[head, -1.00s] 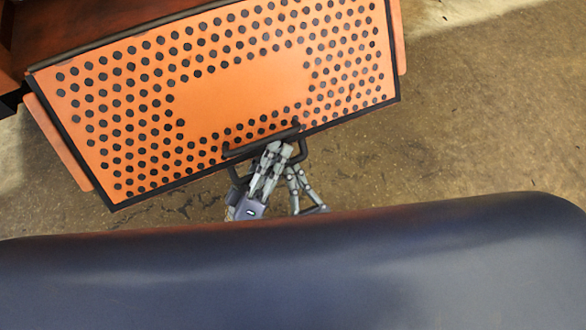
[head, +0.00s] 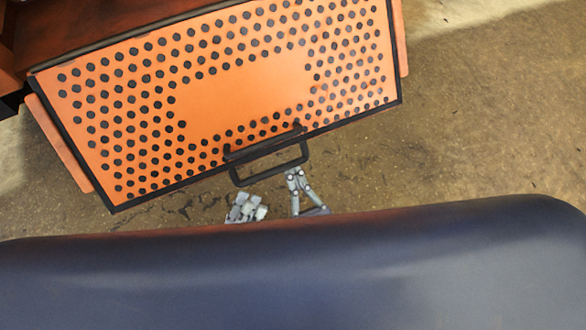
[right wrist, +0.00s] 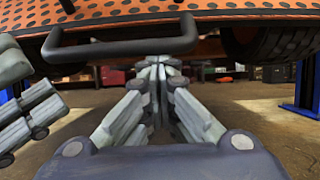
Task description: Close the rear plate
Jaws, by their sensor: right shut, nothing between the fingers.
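The rear plate (head: 235,95) is an orange panel with black round holes and a black edge, lying tilted in the head view. Its black U-shaped handle (head: 270,172) sticks out from the lower edge and also spans the upper left of the right wrist view (right wrist: 120,48). My right gripper (head: 293,172) is shut and empty, its tips close to the handle's outer bar. The right wrist view shows these tips together (right wrist: 158,64); contact with the bar is unclear. My left gripper (head: 247,206) is apart from the handle, lower and left, partly hidden; its finger opening is unclear.
A dark blue rounded surface (head: 300,265) fills the bottom of the head view and hides the arms. Bare concrete floor (head: 460,130) lies right of the plate. Dark tyres (right wrist: 278,42) and a blue post (right wrist: 306,85) show in the right wrist view.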

